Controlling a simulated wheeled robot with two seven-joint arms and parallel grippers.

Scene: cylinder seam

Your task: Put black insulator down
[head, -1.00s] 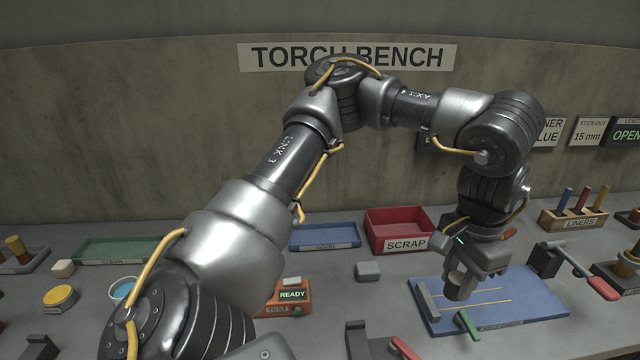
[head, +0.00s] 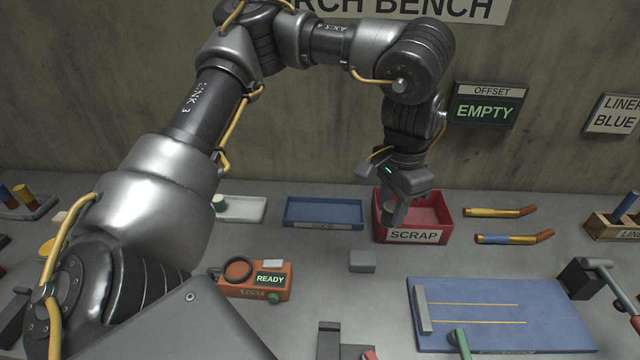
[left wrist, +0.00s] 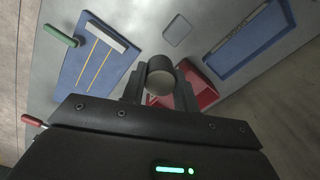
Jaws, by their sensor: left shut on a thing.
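My left gripper (head: 398,208) is above the front left of the red SCRAP bin (head: 441,219) in the head view, pointing down. The left wrist view shows it shut on a short dark cylinder with a greyish end face, the black insulator (left wrist: 160,76), between the two fingers. The bin also shows just behind the fingers in the left wrist view (left wrist: 202,88). My right gripper is not in view.
A blue GOOD tray (head: 323,211) lies left of the bin, a white tray (head: 245,209) further left. A small grey block (head: 362,261) sits in front. Two brass necks (head: 492,212) lie right of the bin. A blue mat (head: 550,310) and orange tester (head: 256,281) are nearer.

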